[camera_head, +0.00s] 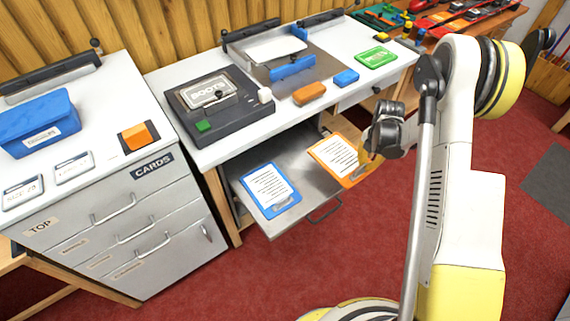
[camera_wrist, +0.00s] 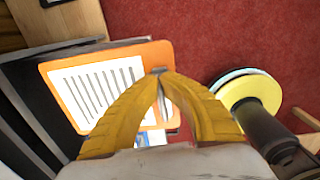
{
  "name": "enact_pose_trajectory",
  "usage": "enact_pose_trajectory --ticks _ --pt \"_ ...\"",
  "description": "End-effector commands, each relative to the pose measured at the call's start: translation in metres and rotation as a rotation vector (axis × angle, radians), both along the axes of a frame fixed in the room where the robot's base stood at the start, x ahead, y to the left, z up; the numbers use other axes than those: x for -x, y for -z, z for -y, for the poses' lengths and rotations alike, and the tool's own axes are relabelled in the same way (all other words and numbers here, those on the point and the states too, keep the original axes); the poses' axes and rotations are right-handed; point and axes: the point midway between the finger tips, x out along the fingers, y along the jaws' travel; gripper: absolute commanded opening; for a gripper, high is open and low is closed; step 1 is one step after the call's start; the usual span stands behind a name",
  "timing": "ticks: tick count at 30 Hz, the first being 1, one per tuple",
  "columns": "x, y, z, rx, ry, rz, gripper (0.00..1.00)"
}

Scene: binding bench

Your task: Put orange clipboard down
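The orange clipboard (camera_head: 329,151) with a lined white sheet is at the right side of the pulled-out grey metal drawer (camera_head: 312,191), extending over its right edge. I cannot tell whether it touches the drawer. My gripper (camera_head: 366,163) is at its right edge in the head view. In the wrist view, my yellow fingers (camera_wrist: 160,74) close together on the edge of the orange clipboard (camera_wrist: 52,69), near its metal clip. A blue clipboard (camera_head: 251,182) lies flat at the left in the drawer. A small part of something blue shows between my fingers in the wrist view.
The white bench (camera_head: 226,151) stands above the drawer, carrying a dark BOOTS machine (camera_head: 219,106), an orange block (camera_head: 308,94) and a blue block (camera_head: 346,78). A grey CARDS cabinet (camera_head: 181,216) stands left of the drawer. Red carpet (camera_head: 360,225) is open in front.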

Motion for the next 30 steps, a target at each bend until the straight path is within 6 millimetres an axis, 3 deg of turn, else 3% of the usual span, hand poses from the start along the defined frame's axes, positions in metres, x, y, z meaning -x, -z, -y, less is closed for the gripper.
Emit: enact_pose_trajectory --ticks 2,5,12,18,23,30 --pt "0.007 -0.001 0.008 -0.002 0.014 0.001 0.0" --pt "0.004 0.01 0.001 -0.002 0.017 0.002 0.0" --pt "-0.027 0.048 -0.05 -0.002 0.016 0.002 0.0" --pt "-0.045 0.066 -0.078 -0.002 0.019 0.002 0.0" --pt "-0.049 0.072 -0.085 -0.002 0.021 0.002 0.0" --pt "-0.049 0.107 -0.085 -0.002 0.021 0.002 0.0"
